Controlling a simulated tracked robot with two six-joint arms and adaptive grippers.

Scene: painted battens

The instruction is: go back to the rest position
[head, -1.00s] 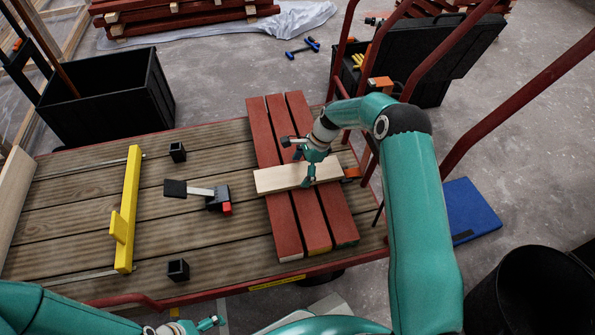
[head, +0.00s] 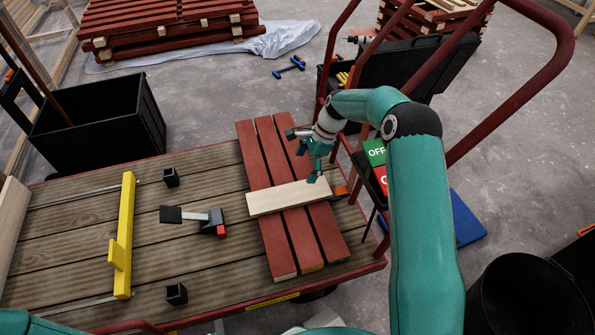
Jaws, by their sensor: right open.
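My right gripper (head: 313,178) is open above the right end of a pale wooden batten (head: 280,200). The pale batten lies across three red painted battens (head: 282,235) on the slatted wooden cart deck (head: 70,218). I cannot tell whether the fingertips touch the pale batten. Part of my left arm shows at the bottom left corner, and its gripper is out of view.
A yellow T-shaped piece (head: 124,240), a black-and-grey clamp (head: 205,217) and two small black blocks (head: 177,294) are on the deck. A black bin (head: 100,125) stands behind it. Red rails (head: 525,85) rise at the right near a black bucket (head: 528,295).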

